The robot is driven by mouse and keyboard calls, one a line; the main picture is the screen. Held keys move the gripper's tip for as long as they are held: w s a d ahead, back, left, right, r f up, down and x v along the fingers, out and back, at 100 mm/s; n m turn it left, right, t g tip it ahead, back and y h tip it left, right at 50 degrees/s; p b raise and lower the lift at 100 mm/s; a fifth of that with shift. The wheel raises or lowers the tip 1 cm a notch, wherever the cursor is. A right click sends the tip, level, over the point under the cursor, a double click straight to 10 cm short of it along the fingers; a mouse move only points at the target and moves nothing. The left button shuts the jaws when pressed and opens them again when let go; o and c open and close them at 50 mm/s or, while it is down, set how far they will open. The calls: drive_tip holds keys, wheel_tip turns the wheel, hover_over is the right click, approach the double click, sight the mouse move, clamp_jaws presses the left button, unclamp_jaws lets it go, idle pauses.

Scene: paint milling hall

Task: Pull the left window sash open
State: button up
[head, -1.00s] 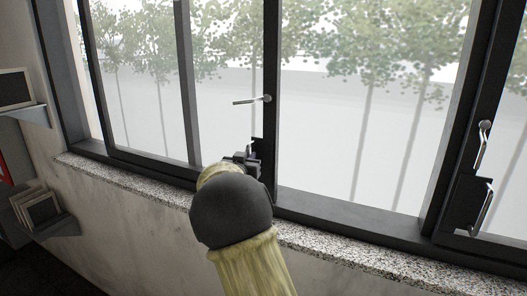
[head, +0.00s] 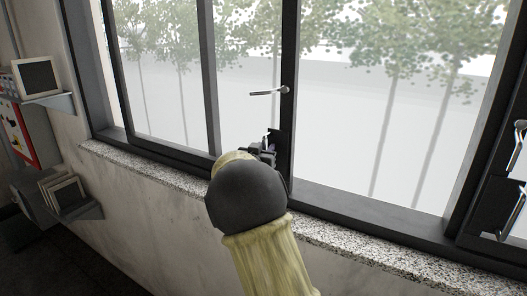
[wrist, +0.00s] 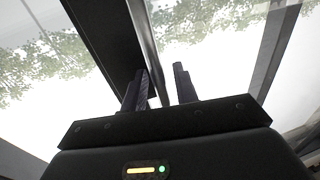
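The left window sash (head: 288,120) has a dark frame, with its upright stile near the middle of the head view. A silver lever (head: 268,92) sticks out level to the left from that stile. Below it a dark plate (head: 279,142) carries a pull handle, largely hidden by my gripper. My gripper (head: 263,148) is at this handle. In the wrist view a metal bar (wrist: 147,45) runs down between my fingers (wrist: 160,88), close to the left finger. A gap shows between the bar and the right finger, so the gripper looks open around the bar.
A speckled stone sill (head: 345,245) runs under the window. Another sash with a similar lever (head: 518,145) and handle (head: 512,215) stands at the far right.

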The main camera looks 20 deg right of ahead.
drive_tip(key=b+v, duration=0.6)
drive_tip(key=v, duration=1.1)
drive_tip(key=shift+s, duration=0.15)
drive_tip(key=shift+f, duration=0.1)
drive_tip(key=s+a+f+n+g+y+b, duration=0.1)
drive_tip(key=s+a+f+n+y, duration=0.15)
drive_tip(key=f+y, duration=0.4)
drive_tip(key=s+a+f+n+g+y+b, duration=0.15)
drive_tip(key=f+n+y, duration=0.25)
drive_tip(key=f, duration=0.6)
drive_tip(key=s+d+f+g, duration=0.2)
drive_tip(key=s+f+g, duration=0.2)
drive_tip(key=s, duration=0.6)
drive_tip(key=s+d+f+g, duration=0.1)
drive_tip(key=s+f+g, duration=0.4)
drive_tip(key=s+f, duration=0.4)
drive_tip(key=shift+s+d+n, duration=0.35)
drive_tip(key=shift+d+n, duration=0.05)
drive_tip(key=shift+n, duration=0.05)
